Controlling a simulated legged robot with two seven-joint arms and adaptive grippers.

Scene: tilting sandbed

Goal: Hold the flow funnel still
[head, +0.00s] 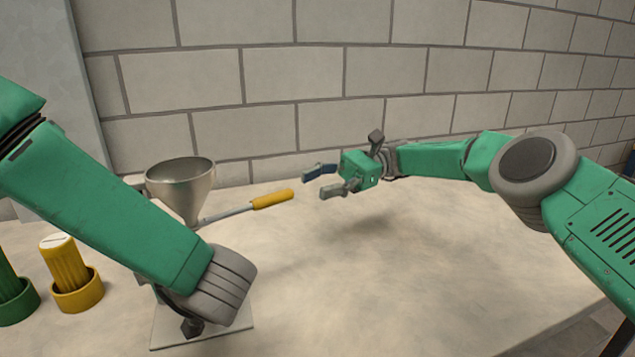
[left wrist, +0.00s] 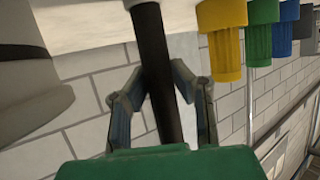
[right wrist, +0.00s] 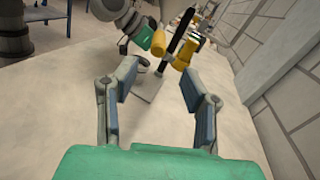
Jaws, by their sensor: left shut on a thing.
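The flow funnel (head: 182,188) is a grey metal cone, upright, behind my left arm in the head view. A rod with a yellow handle (head: 272,199) reaches right from near its spout. A dark post (left wrist: 158,70) stands on a square plate (head: 232,329); its link to the funnel is hidden. My left gripper (left wrist: 158,76) is shut on the post, one finger on each side; my forearm hides it in the head view. My right gripper (head: 315,184) is open and empty, right of the yellow handle and above the surface. It also shows open in the right wrist view (right wrist: 158,76).
A yellow ribbed cylinder in a collar (head: 65,265) and a green one (head: 12,285) stand at the left. The left wrist view also shows a blue one (left wrist: 282,38). A block wall (head: 290,75) closes the back. The pale surface (head: 400,270) is clear at front right.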

